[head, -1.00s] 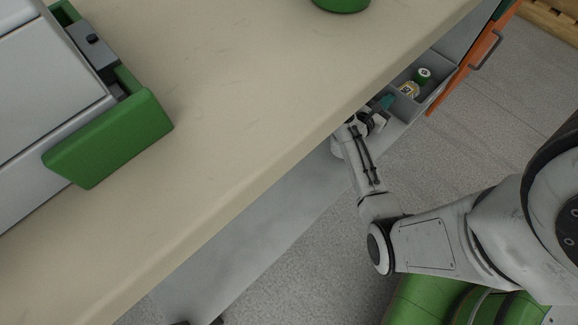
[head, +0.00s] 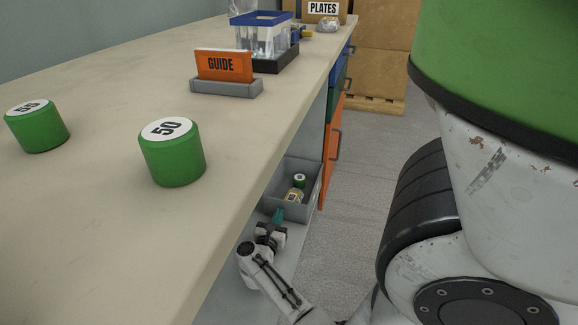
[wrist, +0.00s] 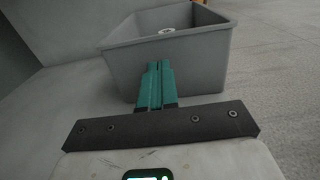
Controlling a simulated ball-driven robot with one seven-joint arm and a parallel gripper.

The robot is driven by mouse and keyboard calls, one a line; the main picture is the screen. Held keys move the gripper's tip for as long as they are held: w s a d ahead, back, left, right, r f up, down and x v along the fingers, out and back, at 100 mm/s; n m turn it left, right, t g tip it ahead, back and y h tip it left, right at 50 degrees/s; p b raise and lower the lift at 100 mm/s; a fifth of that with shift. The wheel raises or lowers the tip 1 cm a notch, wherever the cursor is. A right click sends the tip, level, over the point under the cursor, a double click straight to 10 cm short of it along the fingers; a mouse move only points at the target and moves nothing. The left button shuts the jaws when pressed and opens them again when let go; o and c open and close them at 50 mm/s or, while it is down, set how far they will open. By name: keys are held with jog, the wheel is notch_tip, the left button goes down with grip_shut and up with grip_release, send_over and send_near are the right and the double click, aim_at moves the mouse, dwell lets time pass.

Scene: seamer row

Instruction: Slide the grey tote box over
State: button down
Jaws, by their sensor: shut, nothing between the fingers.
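The grey tote box (head: 297,211) sits on the low shelf under the worktop, near its open side. A green-and-white canister (head: 299,181) and a yellow-labelled jar (head: 293,195) are inside it. My gripper (head: 279,214) is at the tote's near end, with its teal fingers shut and empty. In the wrist view the tote (wrist: 205,62) is straight ahead, and the fingertips (wrist: 159,66) overlap its near wall. I cannot tell whether they touch it. Only a pale round top (wrist: 167,31) of the contents shows there.
The worktop (head: 100,85) overhangs the shelf. It carries green cylinders marked 50 (head: 172,153) and 55 (head: 37,126), an orange GUIDE sign (head: 224,66) and a blue-rimmed rack (head: 262,38). An orange cabinet front (head: 331,150) stands beyond the tote. Clear floor (head: 350,190) lies to the right.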

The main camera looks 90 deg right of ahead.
notch_tip(320, 180, up, 10)
jog(key=p, duration=0.6)
jog(key=b+x, duration=0.5)
jog(key=x, duration=1.6)
jog(key=shift+d+f, duration=0.15)
jog(key=shift+f, duration=0.15)
